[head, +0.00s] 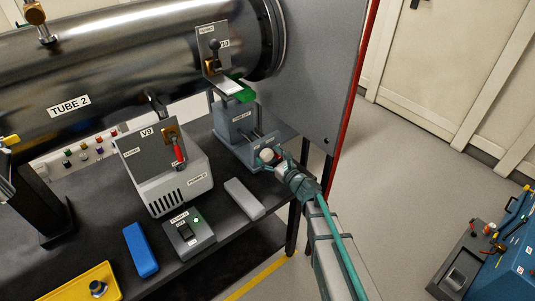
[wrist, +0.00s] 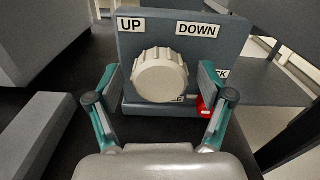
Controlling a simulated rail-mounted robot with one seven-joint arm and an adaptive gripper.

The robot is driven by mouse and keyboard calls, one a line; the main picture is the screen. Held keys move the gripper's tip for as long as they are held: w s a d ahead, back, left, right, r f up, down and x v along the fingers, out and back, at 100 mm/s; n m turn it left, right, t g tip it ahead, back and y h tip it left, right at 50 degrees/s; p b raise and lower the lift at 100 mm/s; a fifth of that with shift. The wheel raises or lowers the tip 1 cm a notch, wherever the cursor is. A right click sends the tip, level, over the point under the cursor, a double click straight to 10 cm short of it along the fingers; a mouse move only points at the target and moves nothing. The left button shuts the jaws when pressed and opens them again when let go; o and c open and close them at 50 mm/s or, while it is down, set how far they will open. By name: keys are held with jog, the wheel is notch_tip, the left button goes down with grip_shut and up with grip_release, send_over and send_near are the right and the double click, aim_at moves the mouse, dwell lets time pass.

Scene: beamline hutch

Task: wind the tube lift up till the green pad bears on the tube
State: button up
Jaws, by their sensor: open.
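The grey tube lift (head: 238,122) stands on the bench under the right end of the steel tube, TUBE 2 (head: 120,85). Its green pad (head: 243,94) shows below the tube's end; I cannot tell whether they touch. The lift's round pale knob (head: 267,155) is on its near face. In the wrist view the knob (wrist: 160,75) sits below the UP (wrist: 130,25) and DOWN (wrist: 197,30) labels. My gripper (wrist: 159,80) is open, with one teal finger on each side of the knob and gaps between. A red part (wrist: 205,107) shows low by the right finger.
A grey block (head: 244,198), a switch box (head: 188,233), a blue block (head: 140,250) and a yellow tray (head: 75,290) lie on the bench. A grey panel stands behind right.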

jog(key=shift+w+a, duration=0.3)
jog(key=c, duration=1.1)
jog(key=shift+c, duration=0.2)
jog(key=shift+f+b, duration=0.15)
jog(key=shift+b, duration=0.5)
